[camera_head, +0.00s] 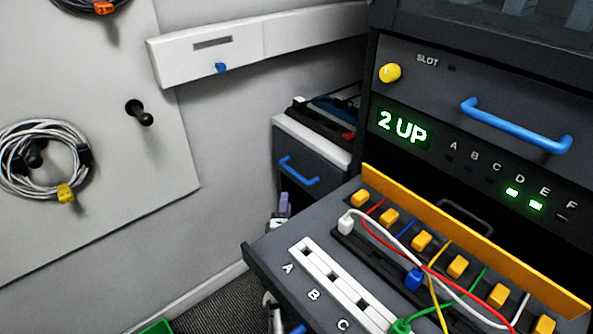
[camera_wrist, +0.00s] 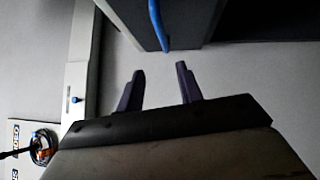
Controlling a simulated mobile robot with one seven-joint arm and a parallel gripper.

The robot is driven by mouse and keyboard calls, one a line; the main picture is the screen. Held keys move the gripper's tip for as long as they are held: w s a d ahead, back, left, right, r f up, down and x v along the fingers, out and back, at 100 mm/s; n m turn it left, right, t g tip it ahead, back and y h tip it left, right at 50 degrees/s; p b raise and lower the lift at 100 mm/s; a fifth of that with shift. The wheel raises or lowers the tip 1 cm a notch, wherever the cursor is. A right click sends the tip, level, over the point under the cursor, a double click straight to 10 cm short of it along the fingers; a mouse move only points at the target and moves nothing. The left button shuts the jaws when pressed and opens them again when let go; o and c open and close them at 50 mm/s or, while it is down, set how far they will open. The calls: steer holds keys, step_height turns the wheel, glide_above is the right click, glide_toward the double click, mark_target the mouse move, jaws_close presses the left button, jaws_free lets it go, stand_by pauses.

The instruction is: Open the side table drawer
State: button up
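The side table (camera_head: 312,132) stands at the back by the wall, with a white top and a dark grey drawer front (camera_head: 312,168). The drawer looks closed. Its blue bar handle (camera_head: 298,174) also shows at the top of the wrist view (camera_wrist: 157,22). My gripper (camera_wrist: 160,68) is open and empty, its two dark purple fingers apart. The handle lies just beyond the fingertips, roughly in line with the gap, and I see no contact. In the head view a purple finger (camera_head: 284,203) shows just below and left of the handle; the rest is partly hidden by the tray.
A pulled-out cable tray (camera_head: 270,250) with coloured plugs and cables juts out close to my arm on the right. The dark rack (camera_head: 480,60) stands behind it. A pegboard (camera_head: 100,180) with coiled cables is at left. Dark items lie on the side table.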

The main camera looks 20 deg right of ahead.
mark_target(293, 171)
steer(key=x, duration=0.9)
steer(key=d+x, duration=0.1)
steer(key=x, duration=0.4)
steer(key=shift+s+f+b, duration=0.2)
steer(key=shift+f+b, duration=0.1)
steer(key=shift+f, duration=0.1)
jaws_close()
